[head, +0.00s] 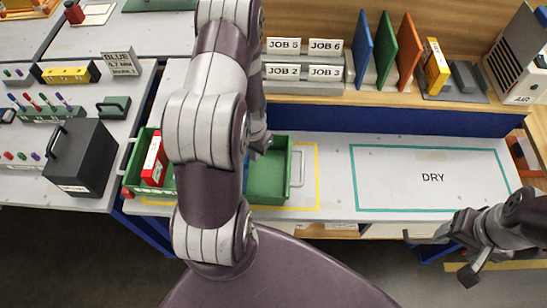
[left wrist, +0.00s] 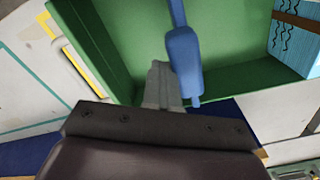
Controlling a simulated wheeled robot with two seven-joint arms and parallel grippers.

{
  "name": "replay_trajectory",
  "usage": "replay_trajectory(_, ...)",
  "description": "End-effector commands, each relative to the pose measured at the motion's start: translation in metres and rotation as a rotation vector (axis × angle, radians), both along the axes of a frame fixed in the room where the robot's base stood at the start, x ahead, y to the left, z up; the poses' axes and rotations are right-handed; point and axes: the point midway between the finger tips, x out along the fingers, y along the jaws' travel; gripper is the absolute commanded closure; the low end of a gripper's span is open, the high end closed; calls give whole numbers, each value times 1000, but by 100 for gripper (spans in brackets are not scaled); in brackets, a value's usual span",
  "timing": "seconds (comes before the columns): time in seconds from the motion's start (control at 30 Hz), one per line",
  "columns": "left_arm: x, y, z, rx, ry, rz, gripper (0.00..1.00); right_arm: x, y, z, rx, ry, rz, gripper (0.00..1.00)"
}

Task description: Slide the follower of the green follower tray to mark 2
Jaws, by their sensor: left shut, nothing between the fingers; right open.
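The green follower tray (head: 268,182) stands on the white bench, its middle hidden behind my left arm in the head view. A red block with a white label (head: 154,160) is in its left part. In the left wrist view, the tray (left wrist: 120,35) fills the upper middle. A blue follower part (left wrist: 185,58) with a thin stem reaches over the tray's green interior. My left gripper (left wrist: 163,80) is shut and empty, its fingertips beside the blue part; I cannot tell whether they touch. No mark 2 is readable. My right gripper (head: 447,252) is open and empty at the right.
A teal outline marked DRY (head: 432,178) is clear to the right of the tray. A blue-wrapped bundle with a brown band (left wrist: 297,38) is at the tray's end. A black box (head: 80,158) stands on the left bench. JOB cards (head: 305,60) and coloured boards stand on the back shelf.

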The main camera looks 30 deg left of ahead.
Motion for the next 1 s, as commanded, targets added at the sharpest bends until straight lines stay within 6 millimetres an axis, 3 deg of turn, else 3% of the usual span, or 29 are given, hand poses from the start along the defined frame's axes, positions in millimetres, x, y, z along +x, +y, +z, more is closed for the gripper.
replay_trajectory(1.0,-12,22,0,-1,1,1,100,0,0,3,0,0,0,36)
